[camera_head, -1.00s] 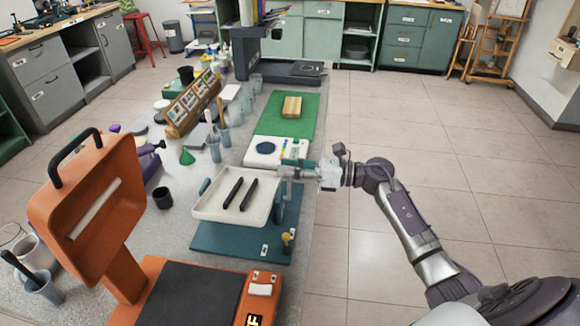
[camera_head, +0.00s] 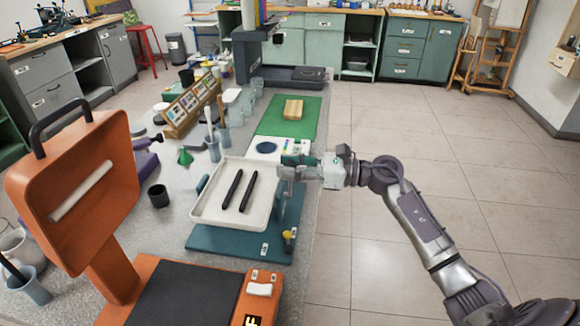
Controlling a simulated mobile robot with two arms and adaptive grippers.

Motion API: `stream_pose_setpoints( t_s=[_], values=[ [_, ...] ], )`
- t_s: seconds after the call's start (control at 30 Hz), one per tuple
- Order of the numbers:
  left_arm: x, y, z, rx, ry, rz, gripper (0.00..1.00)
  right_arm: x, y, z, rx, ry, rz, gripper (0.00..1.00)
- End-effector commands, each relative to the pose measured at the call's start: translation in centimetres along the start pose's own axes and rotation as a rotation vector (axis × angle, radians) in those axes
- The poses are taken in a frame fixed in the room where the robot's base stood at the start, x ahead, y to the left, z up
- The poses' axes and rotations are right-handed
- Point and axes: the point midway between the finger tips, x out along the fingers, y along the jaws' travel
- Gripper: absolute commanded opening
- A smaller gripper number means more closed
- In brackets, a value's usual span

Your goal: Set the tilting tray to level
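The tilting tray (camera_head: 208,222) is a shallow white tray on a teal stand (camera_head: 225,243) on the grey bench. Two black pens or rods (camera_head: 240,190) lie in it side by side. The tray looks slightly tilted, but I cannot tell its angle exactly. A teal handle (camera_head: 202,184) shows at its left side. My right gripper (camera_head: 284,172) is at the tray's far right corner, where the right-side handle would be. Its fingers look closed around something there, though the contact is small and partly hidden. My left gripper is not in view.
An orange heat press (camera_head: 72,195) with a raised lid stands at the near left. A green mat (camera_head: 300,122) with a wooden block (camera_head: 293,108) lies beyond the tray. Cups, a purple tool and a card rack (camera_head: 192,105) crowd the left. Open floor lies right.

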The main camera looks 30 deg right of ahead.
Motion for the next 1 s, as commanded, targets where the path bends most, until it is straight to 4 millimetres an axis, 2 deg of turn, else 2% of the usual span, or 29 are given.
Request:
stream_pose_setpoints(
  t_s=[0.03,0.1,0.37,0.47,0.57,0.8,1.0],
  values=[
    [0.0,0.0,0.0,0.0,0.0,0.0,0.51,0.0,0.0,0.0,0.001,0.0,0.0,0.47],
    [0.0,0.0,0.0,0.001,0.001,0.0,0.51,0.0,0.0,0.0,0.0,0.0,0.0,0.54],
    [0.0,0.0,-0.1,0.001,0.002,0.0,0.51,-0.1,0.0,0.0,0.0,-0.001,-0.001,0.54],
    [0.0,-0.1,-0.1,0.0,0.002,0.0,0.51,-0.6,-0.1,0.0,0.0,0.0,-0.003,0.54],
    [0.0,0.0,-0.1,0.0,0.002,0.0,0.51,-2.0,-0.1,-0.1,0.001,0.002,-0.003,0.54],
    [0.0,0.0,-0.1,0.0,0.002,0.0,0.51,-7.1,0.0,-0.1,0.002,0.003,-0.003,0.54],
    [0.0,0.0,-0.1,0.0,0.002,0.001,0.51,-10.6,0.0,-0.1,0.002,0.001,-0.003,0.54]
  ],
)
